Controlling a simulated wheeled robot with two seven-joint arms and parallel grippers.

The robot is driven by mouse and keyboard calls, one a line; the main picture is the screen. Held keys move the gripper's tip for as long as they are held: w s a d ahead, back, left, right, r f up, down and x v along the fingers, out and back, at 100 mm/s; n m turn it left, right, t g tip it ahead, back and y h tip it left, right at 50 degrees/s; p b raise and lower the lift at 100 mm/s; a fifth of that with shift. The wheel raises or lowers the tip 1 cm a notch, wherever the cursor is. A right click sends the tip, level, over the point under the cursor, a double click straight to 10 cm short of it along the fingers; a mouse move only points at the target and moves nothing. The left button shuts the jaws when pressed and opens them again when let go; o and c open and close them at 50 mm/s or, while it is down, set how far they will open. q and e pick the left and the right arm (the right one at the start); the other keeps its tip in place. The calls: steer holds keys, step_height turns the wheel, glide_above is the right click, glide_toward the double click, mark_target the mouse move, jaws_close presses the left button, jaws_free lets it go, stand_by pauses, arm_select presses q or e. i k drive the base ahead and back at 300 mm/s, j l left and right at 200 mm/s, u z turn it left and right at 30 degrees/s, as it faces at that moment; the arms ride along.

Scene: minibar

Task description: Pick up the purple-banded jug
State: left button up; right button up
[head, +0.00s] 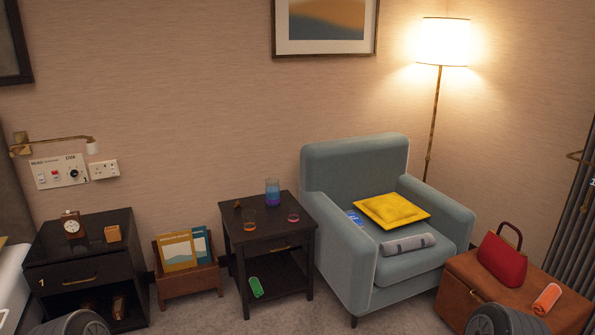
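On the same tabletop are a small orange-banded glass (249,219) and a small glass with a pinkish band (293,217). Neither gripper shows; only rounded dark parts of my own arms enter at the bottom left and bottom right edges, well apart from the table.
A blue-grey armchair (333,196) with a yellow cushion (392,209) stands right of the table. A wooden magazine rack (189,285) and black nightstand (93,249) stand left. A leather trunk (455,297) bears a red handbag (503,261). Carpet in front is clear.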

mark_target(273, 192)
steer(key=i+u, duration=0.1)
steer(key=i, duration=0.4)
steer(key=i+l, duration=0.15)
steer(key=i, duration=0.3)
steer(key=i+u, duration=0.15)
steer(key=i, duration=0.35)
steer(key=i+l+u, duration=0.1)
steer(key=i, duration=0.35)
steer(key=i+l+u, duration=1)
steer(key=i+l, duration=0.05)
steer(key=i, duration=0.1)
